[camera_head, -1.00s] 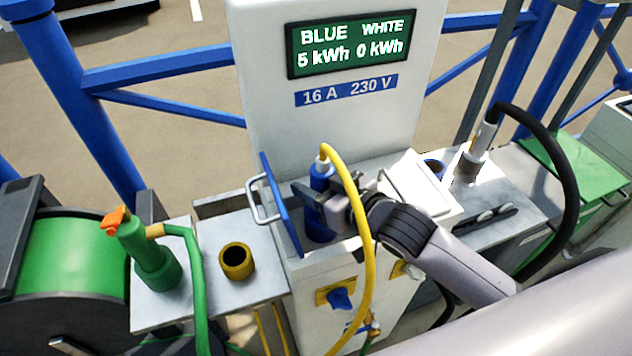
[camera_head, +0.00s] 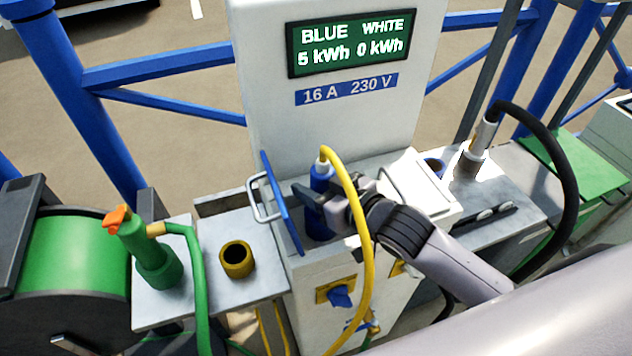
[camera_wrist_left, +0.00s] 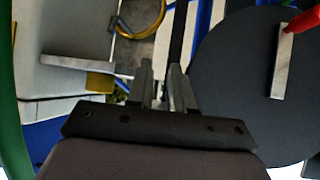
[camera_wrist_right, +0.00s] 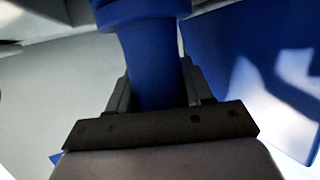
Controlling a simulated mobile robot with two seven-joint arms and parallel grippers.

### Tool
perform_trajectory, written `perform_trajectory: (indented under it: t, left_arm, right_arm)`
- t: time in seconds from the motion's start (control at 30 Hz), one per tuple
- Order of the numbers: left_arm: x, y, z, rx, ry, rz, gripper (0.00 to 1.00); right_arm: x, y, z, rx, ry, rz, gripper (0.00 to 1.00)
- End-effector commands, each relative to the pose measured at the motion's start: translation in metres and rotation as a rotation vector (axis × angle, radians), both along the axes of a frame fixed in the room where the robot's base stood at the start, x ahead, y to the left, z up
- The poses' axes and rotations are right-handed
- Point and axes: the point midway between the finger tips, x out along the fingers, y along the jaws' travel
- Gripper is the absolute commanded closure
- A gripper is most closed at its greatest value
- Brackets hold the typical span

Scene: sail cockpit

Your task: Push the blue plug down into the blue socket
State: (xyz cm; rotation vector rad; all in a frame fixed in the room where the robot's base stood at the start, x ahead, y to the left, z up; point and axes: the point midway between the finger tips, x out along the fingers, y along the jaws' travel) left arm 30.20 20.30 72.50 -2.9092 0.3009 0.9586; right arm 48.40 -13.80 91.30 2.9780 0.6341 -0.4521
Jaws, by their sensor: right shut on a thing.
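The blue plug (camera_head: 321,178) stands upright on top of the white charging post, with a yellow cable from its top. My right gripper (camera_head: 326,205) is shut on it from the right. In the right wrist view the blue plug (camera_wrist_right: 155,70) runs between the two fingers. The blue socket (camera_head: 318,232) is at the plug's lower end, mostly behind the gripper; how deep the plug sits cannot be seen. The raised blue lid (camera_head: 282,200) is beside it on the left. My left gripper (camera_wrist_left: 164,75) shows only in the left wrist view, with its fingers a little apart and nothing between them.
A green nozzle (camera_head: 150,250) with a green hose and a brown ring holder (camera_head: 237,260) stand on the left ledge. The yellow cable (camera_head: 366,250) hangs in front of the post. A white lid (camera_head: 425,180) and a black-cabled plug (camera_head: 478,145) are at the right.

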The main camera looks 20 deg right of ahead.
Motion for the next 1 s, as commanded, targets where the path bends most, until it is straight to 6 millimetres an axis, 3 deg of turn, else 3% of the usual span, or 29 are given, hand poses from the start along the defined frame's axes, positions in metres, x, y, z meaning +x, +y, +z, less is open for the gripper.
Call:
perform_trajectory:
  t: [0.23, 0.27, 0.3, 0.63, 1.0]
  left_arm:
    - [0.000, 0.000, -0.003, 0.000, 0.000, 0.000, 0.79]
    - [0.000, 0.000, -0.003, 0.000, 0.000, 0.000, 0.79]
    - [0.000, 0.000, -0.003, 0.000, 0.000, 0.000, 0.79]
    - [0.000, 0.000, -0.001, 0.000, 0.001, 0.000, 0.79]
    - [0.000, 0.000, 0.018, 0.000, 0.001, 0.000, 0.79]
  right_arm:
    - [0.000, 0.000, -0.004, 0.002, -0.004, 0.000, 0.92]
    - [0.000, 0.000, -0.004, 0.002, -0.004, 0.000, 0.46]
    - [0.000, 0.000, -0.004, 0.002, -0.004, 0.000, 0.39]
    - [-0.002, -0.001, -0.005, -0.001, 0.003, 0.000, 0.39]
    - [-0.027, -0.012, 0.006, 0.000, 0.003, 0.000, 0.39]
